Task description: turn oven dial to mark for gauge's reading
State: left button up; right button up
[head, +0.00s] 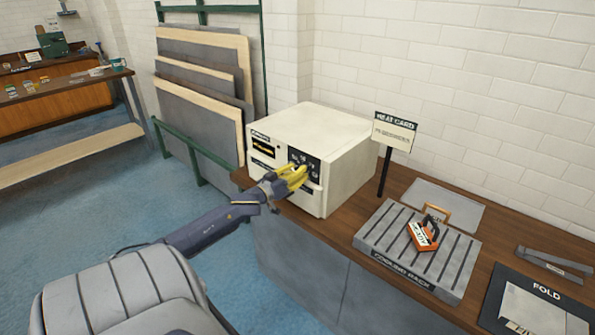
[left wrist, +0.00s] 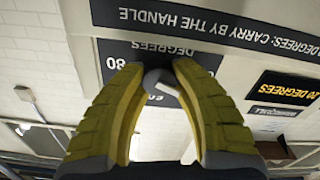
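The white oven (head: 318,140) stands on the wooden counter, its front facing left. A black dial panel (head: 314,163) with printed marks is on its front. My left gripper (head: 303,171) is at this panel. In the left wrist view its yellow fingers (left wrist: 159,68) close around the round grey dial (left wrist: 153,80), which has a white pointer tilted down-right. Marks 60 and 80 (left wrist: 116,63) show upside down; other marks are hidden. The gauge display (left wrist: 290,92) has yellow text, apparently 20 degrees; it also shows in the head view (head: 263,147). My right gripper is not in view.
A heat card sign (head: 395,133) stands right of the oven. A slotted cooling rack (head: 390,240) holds an orange handled item (head: 422,235). A fold mat (head: 540,305) lies at the lower right. Boards (head: 200,85) lean on a green frame behind the oven.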

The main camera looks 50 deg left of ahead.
pick_arm(q)
jog(key=shift+r, duration=0.2)
grip_shut()
jog(key=shift+w+r+m, duration=0.1)
jog(key=shift+r+m, duration=0.05)
jog(key=shift+m, duration=3.25)
jog(key=o, duration=0.8)
grip_release()
jog(key=shift+d, duration=0.15)
jog(key=o, duration=0.3)
jog(key=shift+f, duration=0.25)
